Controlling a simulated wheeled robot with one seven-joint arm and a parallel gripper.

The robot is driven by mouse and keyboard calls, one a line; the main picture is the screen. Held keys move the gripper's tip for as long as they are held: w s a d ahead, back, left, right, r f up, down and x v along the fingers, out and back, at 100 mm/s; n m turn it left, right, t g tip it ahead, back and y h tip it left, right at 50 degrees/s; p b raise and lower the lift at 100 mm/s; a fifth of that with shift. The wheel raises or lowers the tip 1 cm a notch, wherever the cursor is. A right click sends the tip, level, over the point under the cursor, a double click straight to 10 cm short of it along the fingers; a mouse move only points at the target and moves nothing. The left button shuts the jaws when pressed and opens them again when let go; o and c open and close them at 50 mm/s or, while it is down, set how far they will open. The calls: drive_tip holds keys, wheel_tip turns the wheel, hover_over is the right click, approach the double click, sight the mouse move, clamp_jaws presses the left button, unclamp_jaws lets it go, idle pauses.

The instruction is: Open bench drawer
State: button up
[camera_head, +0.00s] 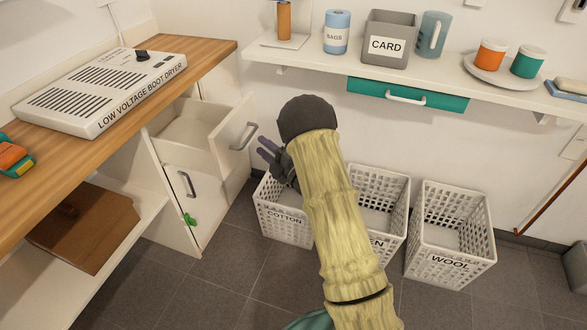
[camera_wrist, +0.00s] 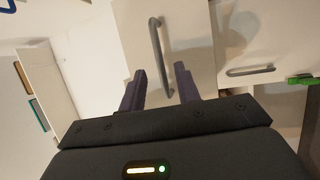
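The white bench drawer (camera_head: 190,129) stands pulled out under the wooden worktop at left in the head view, its empty inside showing. Its front carries a grey bar handle (camera_head: 243,136). My gripper (camera_head: 264,149) is just right of this handle, with a small gap visible. In the wrist view the handle (camera_wrist: 160,55) runs lengthwise ahead of my gripper (camera_wrist: 159,70), its lower end seen between the two dark fingers. The fingers are apart and hold nothing.
Below the drawer is a cabinet front with a handle (camera_head: 187,184) and green clip (camera_head: 190,219). White baskets, including cotton (camera_head: 285,220) and wool (camera_head: 450,235), stand under my arm and to its right. A wall shelf (camera_head: 300,54) has a teal drawer (camera_head: 408,95). Open floor lies in front.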

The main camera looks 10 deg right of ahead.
drive_tip(key=v, duration=1.2)
drive_tip(key=shift+s+d+p, duration=0.25)
drive_tip(key=shift+p, duration=0.15)
drive_tip(key=shift+w, duration=0.1)
